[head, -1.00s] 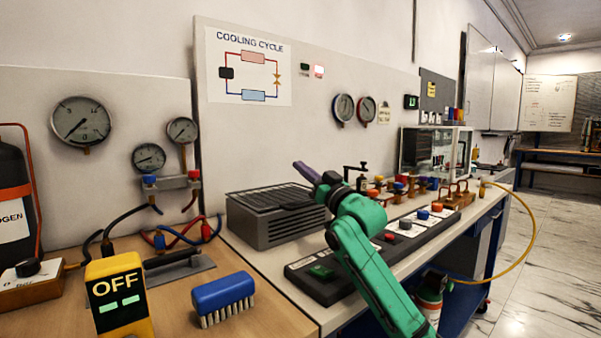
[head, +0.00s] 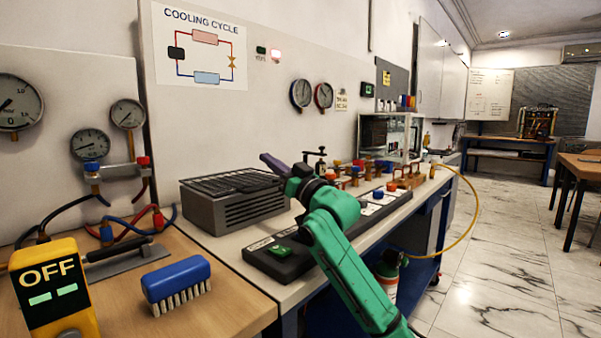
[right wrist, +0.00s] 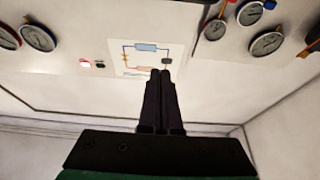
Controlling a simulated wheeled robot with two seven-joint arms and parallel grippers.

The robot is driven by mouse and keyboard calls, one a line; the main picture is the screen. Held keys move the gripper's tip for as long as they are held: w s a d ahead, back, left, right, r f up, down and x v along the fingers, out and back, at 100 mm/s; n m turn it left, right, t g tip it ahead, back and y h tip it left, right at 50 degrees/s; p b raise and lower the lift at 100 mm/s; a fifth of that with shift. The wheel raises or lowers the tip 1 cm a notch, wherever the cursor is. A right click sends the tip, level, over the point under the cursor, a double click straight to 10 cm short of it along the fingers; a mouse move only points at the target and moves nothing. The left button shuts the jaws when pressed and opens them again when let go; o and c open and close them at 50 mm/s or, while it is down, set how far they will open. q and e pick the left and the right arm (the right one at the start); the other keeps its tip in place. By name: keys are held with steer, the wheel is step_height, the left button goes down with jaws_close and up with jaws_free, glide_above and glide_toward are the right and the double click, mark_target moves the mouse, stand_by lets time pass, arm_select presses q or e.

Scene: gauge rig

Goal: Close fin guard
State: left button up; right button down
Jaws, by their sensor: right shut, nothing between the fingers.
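The grey finned unit (head: 232,210) stands on the white bench, left of centre in the head view. A dark slatted grille (head: 228,183), which looks like the fin guard, lies roughly flat over its top; I cannot tell whether it is fully down. My right gripper (head: 266,159) is shut and empty. Its purple-grey fingertips point up and left, near the back right of the unit in the picture; contact cannot be told. In the right wrist view the shut fingers (right wrist: 162,78) point towards the wall poster, and the unit is out of sight. My left gripper is not in view.
A black control strip (head: 320,240) lies in front of the unit, partly behind my green arm. A blue brush (head: 175,280) and a yellow OFF box (head: 50,288) are on the wooden table at left. Several valves and fittings stand further along the bench.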

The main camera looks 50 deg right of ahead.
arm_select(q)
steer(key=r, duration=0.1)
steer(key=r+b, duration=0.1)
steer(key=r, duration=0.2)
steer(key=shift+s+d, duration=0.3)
arm_select(e)
steer(key=s+a, duration=0.1)
steer(key=s, duration=1.1)
steer(key=shift+s+a+f, duration=0.15)
steer(key=shift+s+a, duration=0.1)
steer(key=shift+s, duration=0.1)
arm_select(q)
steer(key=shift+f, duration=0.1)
